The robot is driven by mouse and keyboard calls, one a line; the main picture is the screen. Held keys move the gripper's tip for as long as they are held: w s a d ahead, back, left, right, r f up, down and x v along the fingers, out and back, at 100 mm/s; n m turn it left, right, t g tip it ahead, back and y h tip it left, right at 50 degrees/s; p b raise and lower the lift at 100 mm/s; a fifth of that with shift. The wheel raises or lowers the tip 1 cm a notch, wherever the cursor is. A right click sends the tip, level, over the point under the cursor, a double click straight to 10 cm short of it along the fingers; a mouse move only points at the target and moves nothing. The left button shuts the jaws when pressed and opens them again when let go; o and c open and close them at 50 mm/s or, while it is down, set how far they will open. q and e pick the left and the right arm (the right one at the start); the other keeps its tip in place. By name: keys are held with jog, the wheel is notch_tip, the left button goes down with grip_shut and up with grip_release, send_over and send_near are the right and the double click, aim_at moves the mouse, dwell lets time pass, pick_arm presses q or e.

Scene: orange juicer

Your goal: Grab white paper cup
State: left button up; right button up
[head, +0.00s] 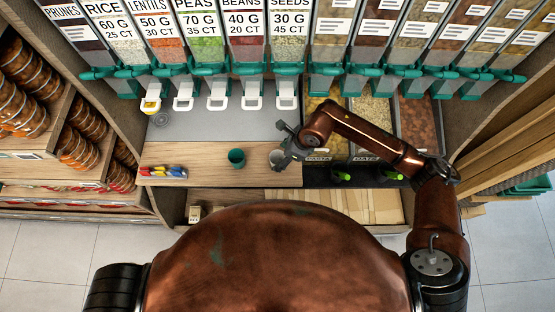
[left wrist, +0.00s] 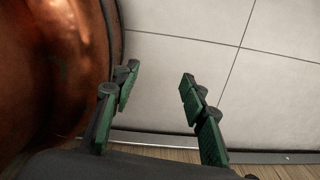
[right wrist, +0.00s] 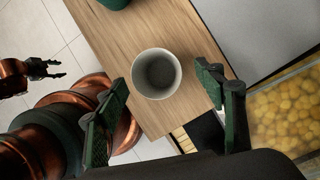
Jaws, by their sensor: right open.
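The white paper cup (head: 275,158) stands upright near the right end of the wooden counter. In the right wrist view the cup (right wrist: 157,73) shows from above, empty, in the gap between the fingertips. My right gripper (head: 286,144) is open beside the cup, partly covering it in the head view; its fingers (right wrist: 163,84) do not visibly touch the cup. My left gripper (left wrist: 159,75) is open and empty over the tiled floor, next to my body. It also shows at the left of the right wrist view (right wrist: 44,69).
A green cup (head: 236,158) stands on the wooden counter (head: 203,176) left of the white one. Colored-handled items (head: 163,172) lie at the counter's left end. Food bins (head: 370,116) lie to the right. Dispensers (head: 208,62) line the back above a clear grey surface (head: 205,123).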

aim_at(277, 159)
jog(key=x, duration=0.3)
jog(key=shift+s+a+f, duration=0.1)
jog(key=shift+a+f, duration=0.05)
jog(key=shift+f, duration=0.1)
jog(key=c, duration=0.6)
pick_arm(q)
jog(key=shift+w+f, duration=0.25)
jog(key=shift+w, duration=0.5)
pick_arm(e)
jog(key=shift+c, duration=1.4)
